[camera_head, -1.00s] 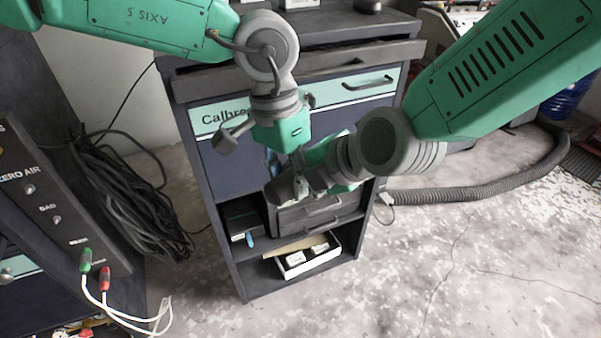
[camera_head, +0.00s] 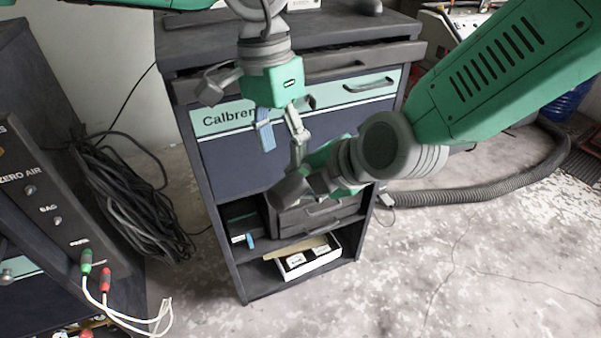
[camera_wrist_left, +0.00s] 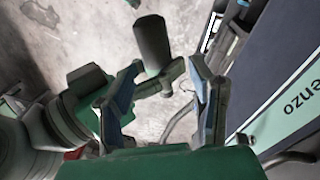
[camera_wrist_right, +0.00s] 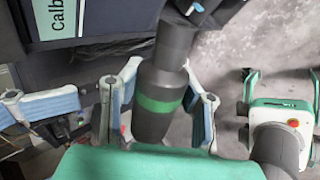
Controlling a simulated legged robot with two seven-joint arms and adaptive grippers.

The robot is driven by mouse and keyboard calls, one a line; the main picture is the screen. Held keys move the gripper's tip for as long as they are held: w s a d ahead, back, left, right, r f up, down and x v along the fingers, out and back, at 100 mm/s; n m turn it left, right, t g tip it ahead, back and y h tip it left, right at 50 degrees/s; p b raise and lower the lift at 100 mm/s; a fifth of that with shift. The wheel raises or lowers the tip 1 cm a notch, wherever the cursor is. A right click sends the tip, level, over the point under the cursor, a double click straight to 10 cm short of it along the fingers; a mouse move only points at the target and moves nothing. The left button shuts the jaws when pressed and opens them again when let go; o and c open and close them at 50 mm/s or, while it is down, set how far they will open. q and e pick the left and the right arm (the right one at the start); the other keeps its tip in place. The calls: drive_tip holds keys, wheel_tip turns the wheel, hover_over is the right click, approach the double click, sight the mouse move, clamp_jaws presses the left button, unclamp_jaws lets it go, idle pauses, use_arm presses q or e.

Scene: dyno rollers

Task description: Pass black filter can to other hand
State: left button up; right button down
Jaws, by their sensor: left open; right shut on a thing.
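The black filter can (camera_head: 290,190) shows as a dark end at my right gripper in the head view. In the right wrist view the dark can (camera_wrist_right: 160,95), with a green band, sits between the fingers of my right gripper (camera_wrist_right: 160,105), which is shut on it. My left gripper (camera_head: 262,125) points down above the can, open and empty, with blue finger pads. In the left wrist view its spread fingers (camera_wrist_left: 163,95) show, with the can (camera_wrist_left: 153,45) beyond them, apart from them. My right gripper (camera_head: 318,178) partly hides the can in the head view.
A dark cabinet (camera_head: 235,165) with light green drawer fronts stands behind the grippers. Its lower shelf holds a white box (camera_head: 308,262). A panel with cables (camera_head: 55,205) stands at left. A grey hose (camera_head: 480,190) lies on the floor at right.

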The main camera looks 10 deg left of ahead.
use_arm(q)
drive_tip(key=shift+r, duration=0.65)
drive_tip(key=a+f+n+t+y, duration=0.25)
drive_tip(key=a+f, duration=0.25)
drive_tip(key=f, duration=0.8)
drive_tip(key=a+f+n+t+y, duration=0.25)
drive_tip(key=a+f, duration=0.35)
drive_tip(key=f, duration=0.6)
drive_tip(key=s+a+f+g+h, duration=0.1)
drive_tip(key=s+a+f, duration=0.1)
drive_tip(key=s, duration=0.5)
drive_tip(key=s+a+f+n+g+h, duration=0.1)
drive_tip(key=s+a+f, duration=0.2)
drive_tip(key=s+f, duration=0.2)
drive_tip(key=s+a+f+g+h, duration=0.1)
drive_tip(key=s+a+f, duration=0.2)
drive_tip(key=s, duration=0.8)
drive_tip(key=shift+a+f+n+h, duration=0.2)
drive_tip(key=shift+f+n+h, duration=0.1)
drive_tip(key=shift+f, duration=0.2)
drive_tip(key=shift+s, duration=0.1)
